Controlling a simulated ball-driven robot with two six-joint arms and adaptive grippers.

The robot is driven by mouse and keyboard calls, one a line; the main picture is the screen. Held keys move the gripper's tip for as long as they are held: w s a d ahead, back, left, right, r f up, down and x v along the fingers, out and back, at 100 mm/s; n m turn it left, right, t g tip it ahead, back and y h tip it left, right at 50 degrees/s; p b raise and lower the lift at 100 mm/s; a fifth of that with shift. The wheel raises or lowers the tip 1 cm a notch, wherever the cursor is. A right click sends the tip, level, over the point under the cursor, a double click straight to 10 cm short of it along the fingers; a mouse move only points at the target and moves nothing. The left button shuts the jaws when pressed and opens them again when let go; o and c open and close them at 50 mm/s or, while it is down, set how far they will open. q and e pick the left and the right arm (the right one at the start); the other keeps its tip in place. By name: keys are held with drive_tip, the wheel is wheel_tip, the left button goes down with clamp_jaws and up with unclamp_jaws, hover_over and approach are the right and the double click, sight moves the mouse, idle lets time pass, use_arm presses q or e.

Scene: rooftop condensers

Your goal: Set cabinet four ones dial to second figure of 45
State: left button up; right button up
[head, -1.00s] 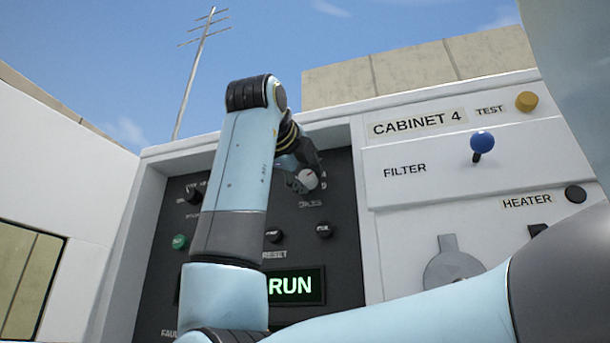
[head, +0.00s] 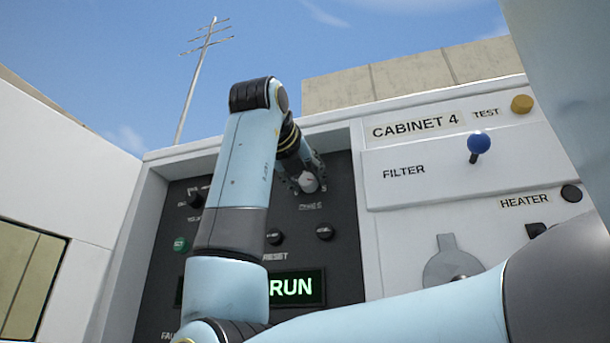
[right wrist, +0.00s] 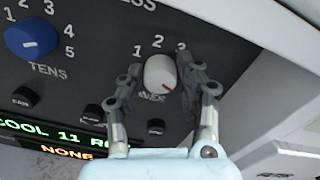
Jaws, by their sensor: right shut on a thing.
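The ones dial (right wrist: 160,74) is a pale round knob on the dark panel, and it also shows in the head view (head: 309,182). My right gripper (right wrist: 164,80) is shut on it, one finger on each side. Its red mark points to the lower right in the right wrist view. Figures 1, 2 and 3 show above the knob; a finger hides any figure further round. The blue tens dial (right wrist: 30,37) is to the left, with figures 1 to 5 around it. My left gripper is not in view.
A lit display (right wrist: 60,138) below the dials reads COOL 11, and NONE under it. Small black knobs (right wrist: 92,113) sit between. The CABINET 4 label (head: 416,125), a blue-knobbed FILTER lever (head: 480,146) and a yellow TEST button (head: 522,104) are to the right.

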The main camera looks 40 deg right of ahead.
drive_tip(key=shift+r+m, duration=0.15)
drive_tip(key=shift+m, duration=0.15)
idle(0.4)
drive_tip(key=o, duration=1.1)
drive_tip(key=shift+o, duration=0.2)
drive_tip(key=shift+s+a, duration=0.1)
drive_tip(key=shift+a, duration=0.05)
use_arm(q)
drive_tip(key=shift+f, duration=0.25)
use_arm(e)
drive_tip(key=v, duration=0.7)
drive_tip(key=shift+a, duration=0.1)
